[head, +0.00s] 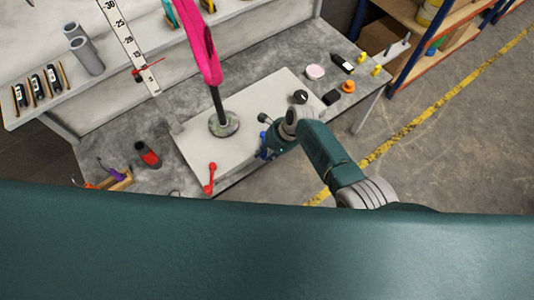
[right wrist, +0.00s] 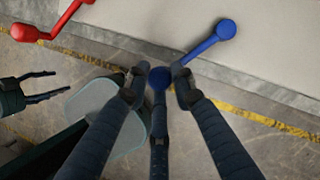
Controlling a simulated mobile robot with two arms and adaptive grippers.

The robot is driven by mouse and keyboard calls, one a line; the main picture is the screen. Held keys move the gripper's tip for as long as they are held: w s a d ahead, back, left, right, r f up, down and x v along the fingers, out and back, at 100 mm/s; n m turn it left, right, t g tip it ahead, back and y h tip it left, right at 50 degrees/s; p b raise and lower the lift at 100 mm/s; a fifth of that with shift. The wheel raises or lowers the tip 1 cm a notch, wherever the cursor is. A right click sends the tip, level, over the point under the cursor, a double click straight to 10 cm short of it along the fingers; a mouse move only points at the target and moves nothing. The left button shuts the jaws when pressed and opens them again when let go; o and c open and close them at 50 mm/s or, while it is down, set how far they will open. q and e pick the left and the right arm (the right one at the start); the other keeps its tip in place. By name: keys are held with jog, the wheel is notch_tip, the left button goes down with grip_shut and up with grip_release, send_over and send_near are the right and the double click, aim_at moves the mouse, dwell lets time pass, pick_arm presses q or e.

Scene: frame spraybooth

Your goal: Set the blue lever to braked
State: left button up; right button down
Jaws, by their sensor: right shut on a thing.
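The blue lever (right wrist: 204,48) shows in the right wrist view, running from a round hub at the upper right down-left to its knob. My right gripper (right wrist: 160,82) is shut on the knob end, with dark fingers on both sides of it. In the head view my right gripper (head: 266,148) is at the front edge of the pale panel (head: 190,147) and hides most of the lever. My left gripper (right wrist: 40,88) shows at the left of the right wrist view, empty, with its fingers apart. I see no braked marking.
A red lever (head: 210,179) sits on the same panel edge, left of my right gripper. Black knob (head: 300,97), orange button (head: 348,87) and small bottles lie behind. The floor at right is clear.

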jog(key=shift+w+a+r, duration=0.15)
jog(key=shift+a+r, duration=0.1)
jog(key=c, duration=1.5)
grip_release()
jog(key=shift+f, duration=0.15)
jog(key=shift+d+r, duration=0.35)
jog(key=shift+r, duration=0.25)
jog(key=v, duration=1)
jog(key=shift+d+r, duration=0.15)
jog(key=shift+r, duration=0.15)
